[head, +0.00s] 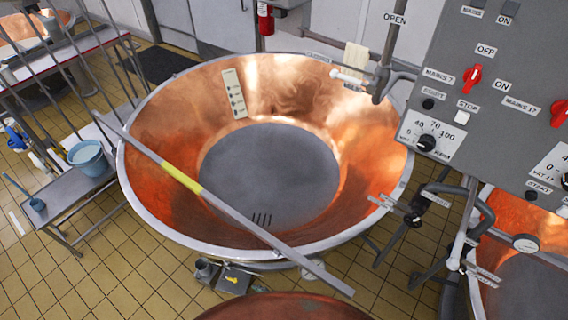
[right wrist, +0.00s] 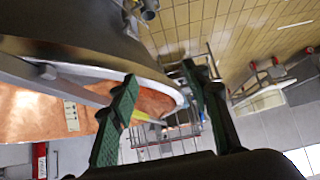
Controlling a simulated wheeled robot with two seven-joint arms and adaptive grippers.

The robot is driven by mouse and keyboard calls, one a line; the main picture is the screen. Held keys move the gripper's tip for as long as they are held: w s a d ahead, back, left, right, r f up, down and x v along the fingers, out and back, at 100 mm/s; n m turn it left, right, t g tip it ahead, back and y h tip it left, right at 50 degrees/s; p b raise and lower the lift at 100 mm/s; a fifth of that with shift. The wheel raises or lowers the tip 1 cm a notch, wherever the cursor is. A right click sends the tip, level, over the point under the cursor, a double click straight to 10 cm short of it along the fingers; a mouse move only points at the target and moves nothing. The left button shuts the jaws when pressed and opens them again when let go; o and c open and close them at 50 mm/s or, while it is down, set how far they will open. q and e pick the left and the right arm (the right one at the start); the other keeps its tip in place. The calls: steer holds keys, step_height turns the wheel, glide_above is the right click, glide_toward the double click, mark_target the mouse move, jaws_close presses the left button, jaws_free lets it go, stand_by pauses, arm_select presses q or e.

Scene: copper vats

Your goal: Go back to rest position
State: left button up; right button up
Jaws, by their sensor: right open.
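My right gripper (right wrist: 160,74) shows in the right wrist view with its two green-black fingers spread apart. It is open, and nothing is between the fingers. The wrist view is tilted, and the rim of a copper vat lies beyond the fingers on the left. Neither gripper nor arm can be made out in the head view. My left gripper is in none of the views.
A large copper vat (head: 180,115) fills the middle of the head view, with a long grey bar (head: 255,230) with a yellow band across its rim. A control panel (head: 480,120) hangs at right. A bench with a blue bucket (head: 88,158) stands at left. Tiled floor (head: 80,275) is clear lower left.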

steer(key=w+d+f+m+h+b, duration=0.1)
steer(key=w+d+f, duration=0.1)
steer(key=d+f, duration=0.5)
steer(key=w+d+f+m+h+b, duration=0.15)
steer(key=d+f, duration=0.25)
steer(key=f, duration=0.6)
steer(key=s+d+f+m+g+h+b, duration=0.1)
steer(key=s+d+f+b, duration=0.15)
steer(key=d+f, duration=0.6)
steer(key=s+d+f+m+h+b, duration=0.1)
steer(key=s+d+f+h, duration=0.15)
steer(key=d+f, duration=0.6)
arm_select(q)
step_height(320, 180, down, 10)
steer(key=b, duration=0.3)
steer(key=shift+s+r, duration=0.15)
steer(key=shift+s, duration=0.3)
arm_select(e)
steer(key=s+d+f+m+g, duration=0.1)
steer(key=s+d+f, duration=0.4)
steer(key=s, duration=0.3)
steer(key=s+d+f+m+g+h, duration=0.1)
steer(key=s+d+f+m, duration=0.1)
steer(key=s+d+f, duration=0.4)
steer(key=s+d+f+m+g, duration=0.1)
steer(key=s+d+f+m, duration=0.1)
steer(key=s+d+f, duration=0.4)
steer(key=s, duration=0.5)
steer(key=shift+s+d, duration=0.15)
steer(key=shift+d, duration=0.1)
